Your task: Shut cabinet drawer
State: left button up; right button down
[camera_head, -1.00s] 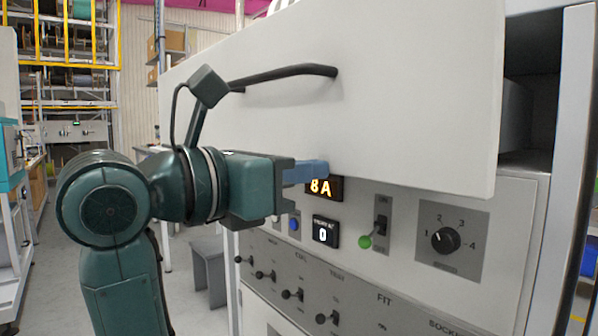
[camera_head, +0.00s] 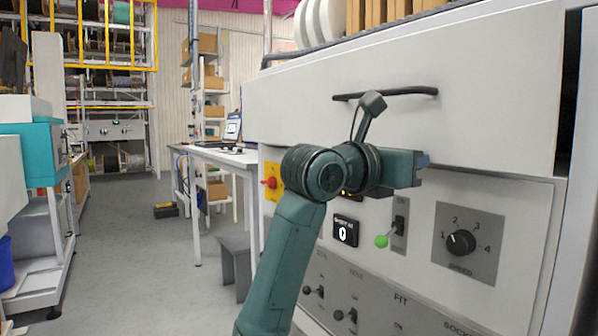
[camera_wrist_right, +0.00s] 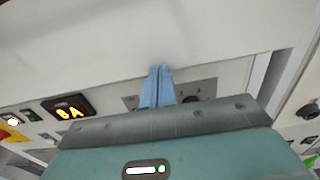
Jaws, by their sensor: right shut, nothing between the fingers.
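The cabinet drawer (camera_head: 470,120) is a wide white front with a dark bar handle (camera_head: 385,94) along its upper part. In the head view its front sits close to the cabinet face (camera_head: 530,210), above the control panel; a dark gap shows at its right end. My right gripper (camera_head: 424,160) is at the drawer front's lower part, below the handle. In the right wrist view its blue fingers (camera_wrist_right: 157,85) are together and empty, with tips at or very near the white drawer front (camera_wrist_right: 120,40); I cannot tell if they touch. My left gripper is out of view.
A white table (camera_head: 215,155) and grey stool (camera_head: 236,262) stand to the left. Grey floor (camera_head: 130,235) is open at left.

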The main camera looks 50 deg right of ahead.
jog(key=x, duration=0.7)
jog(key=shift+s+d, duration=0.1)
jog(key=shift+d, duration=0.4)
jog(key=shift+r, duration=0.25)
